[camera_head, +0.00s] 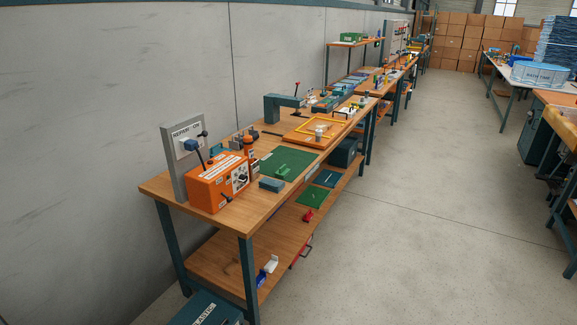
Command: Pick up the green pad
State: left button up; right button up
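A flat dark green pad (295,158) lies on the wooden workbench (158,187), to the right of an orange machine (217,184). A small green piece (283,171), perhaps with a handle, sits on that pad. Another flat green pad (311,199) lies on the lower shelf beside a dark teal pad (328,178). I cannot tell which of these green things the task names. Neither of my grippers is in view.
A grey-teal block (271,185) sits at the bench's front edge. An orange tray (301,136) and a dark press frame (283,106) stand farther along. A wall runs behind the bench. The concrete floor (420,200) to the right is clear.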

aim_at(283, 172)
jog(key=i+l+u, duration=0.3)
jog(key=i+l, duration=0.4)
jog(key=i, duration=0.05)
